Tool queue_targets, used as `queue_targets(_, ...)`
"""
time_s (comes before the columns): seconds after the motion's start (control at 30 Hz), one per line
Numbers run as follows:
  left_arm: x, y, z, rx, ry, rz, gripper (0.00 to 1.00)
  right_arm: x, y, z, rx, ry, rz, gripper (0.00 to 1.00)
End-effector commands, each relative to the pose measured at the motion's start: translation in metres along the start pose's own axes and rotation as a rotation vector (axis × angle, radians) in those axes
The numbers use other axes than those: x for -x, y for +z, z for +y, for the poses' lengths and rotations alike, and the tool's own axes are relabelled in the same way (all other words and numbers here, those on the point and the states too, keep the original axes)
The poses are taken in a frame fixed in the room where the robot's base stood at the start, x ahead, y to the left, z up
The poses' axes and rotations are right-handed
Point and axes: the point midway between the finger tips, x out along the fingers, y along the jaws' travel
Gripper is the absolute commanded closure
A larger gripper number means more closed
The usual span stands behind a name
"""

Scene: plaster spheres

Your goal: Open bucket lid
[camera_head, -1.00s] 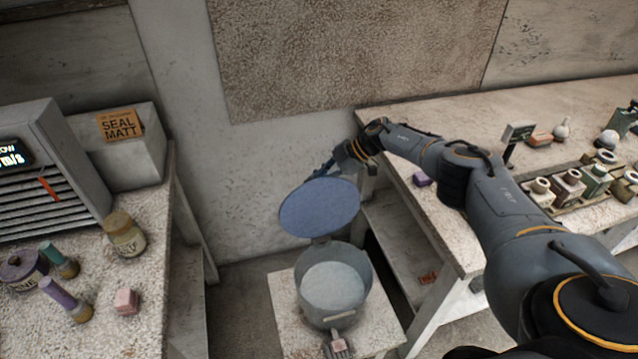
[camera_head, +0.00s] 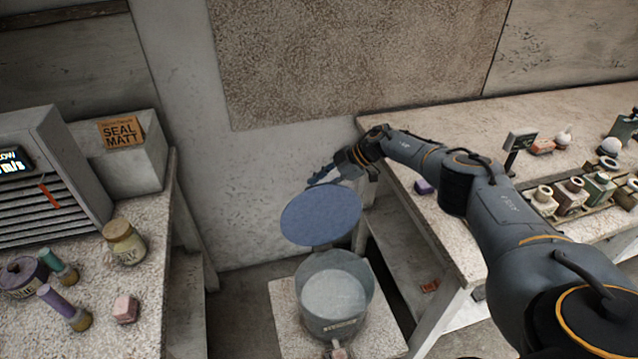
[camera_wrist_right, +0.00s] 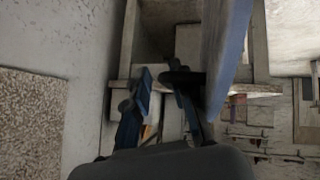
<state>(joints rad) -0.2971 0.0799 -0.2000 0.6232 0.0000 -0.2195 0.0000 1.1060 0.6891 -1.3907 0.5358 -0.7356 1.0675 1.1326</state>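The grey bucket (camera_head: 334,318) stands upright on a low speckled stand, and pale contents show inside it. Its round blue lid (camera_head: 322,214) is raised and tilted up at the back of the bucket, leaving the mouth uncovered. My right gripper (camera_head: 322,174) is behind the lid's upper edge. In the right wrist view its two blue fingers (camera_wrist_right: 158,105) are apart, with the lid (camera_wrist_right: 228,55) to the right of both. A dark part lies between the right finger and the lid; whether they touch is unclear. My left gripper is not in view.
A left bench holds jars (camera_head: 124,243), a pink block (camera_head: 126,309) and a slatted grey unit (camera_head: 50,185). The low stand (camera_head: 385,325) sits between the benches, with a wall behind.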

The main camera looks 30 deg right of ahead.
Motion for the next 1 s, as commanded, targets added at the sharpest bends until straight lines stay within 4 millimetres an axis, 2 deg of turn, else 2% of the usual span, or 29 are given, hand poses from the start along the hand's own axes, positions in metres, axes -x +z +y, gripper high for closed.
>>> queue_targets(0.17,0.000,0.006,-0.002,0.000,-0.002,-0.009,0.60,0.004,0.002,-0.002,0.000,-0.003,-0.004,0.81)
queue_targets(0.27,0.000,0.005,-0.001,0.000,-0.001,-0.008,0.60,0.020,0.003,-0.001,0.001,0.000,-0.005,0.81)
queue_targets(0.5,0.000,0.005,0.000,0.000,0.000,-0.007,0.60,0.074,0.002,0.000,0.000,0.007,-0.003,0.81)
queue_targets(0.7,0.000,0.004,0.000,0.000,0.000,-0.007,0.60,0.107,0.000,-0.001,0.001,0.003,-0.001,0.81)
queue_targets(0.83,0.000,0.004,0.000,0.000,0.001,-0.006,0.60,0.118,0.000,-0.001,0.001,0.004,0.000,0.81)
queue_targets(1.0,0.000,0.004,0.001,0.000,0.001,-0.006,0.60,0.122,-0.001,-0.001,0.001,0.002,0.001,0.81)
